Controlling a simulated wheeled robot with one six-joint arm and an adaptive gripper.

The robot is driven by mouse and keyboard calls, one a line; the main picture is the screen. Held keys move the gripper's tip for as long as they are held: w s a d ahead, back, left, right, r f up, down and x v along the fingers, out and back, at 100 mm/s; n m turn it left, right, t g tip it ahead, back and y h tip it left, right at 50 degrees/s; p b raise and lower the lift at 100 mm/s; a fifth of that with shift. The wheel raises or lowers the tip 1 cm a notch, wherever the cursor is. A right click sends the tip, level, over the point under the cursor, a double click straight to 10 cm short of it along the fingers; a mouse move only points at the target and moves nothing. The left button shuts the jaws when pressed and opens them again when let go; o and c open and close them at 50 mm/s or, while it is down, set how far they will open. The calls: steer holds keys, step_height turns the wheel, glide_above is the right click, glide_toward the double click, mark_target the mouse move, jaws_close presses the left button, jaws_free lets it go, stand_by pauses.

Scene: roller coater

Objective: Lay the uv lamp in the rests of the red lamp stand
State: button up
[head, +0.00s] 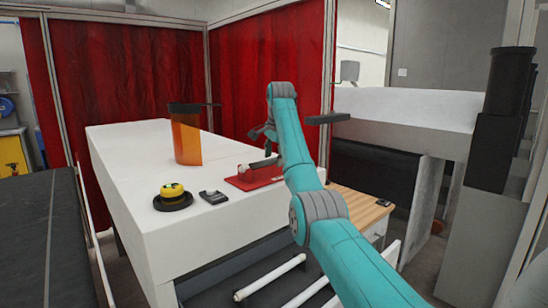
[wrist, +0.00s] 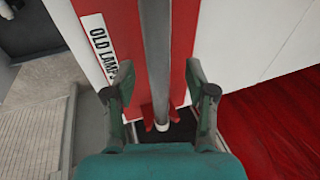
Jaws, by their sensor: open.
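The red lamp stand (head: 262,182) sits on the white table near its right edge. In the wrist view the stand (wrist: 178,70) carries a white label reading "OLD LAMPS". The uv lamp, a grey tube (wrist: 155,45) with a pale end (wrist: 161,123), runs along the stand, with red prongs beside that end. It looks laid in the rests, but the far end is out of view. In the head view the lamp (head: 262,163) is partly hidden by my arm. My gripper (wrist: 160,68) is open, its fingers apart on either side of the tube; it also shows in the head view (head: 264,137).
An amber cylinder (head: 186,138) with a dark top stands farther back on the white table (head: 130,150). A yellow and black object (head: 172,191) on a dark dish and a small dark device (head: 213,197) lie left of the stand. Red curtains (head: 130,65) hang behind.

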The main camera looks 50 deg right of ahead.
step_height(320, 180, up, 10)
stand_by(0.6)
steer(key=shift+r, duration=0.15)
stand_by(0.3)
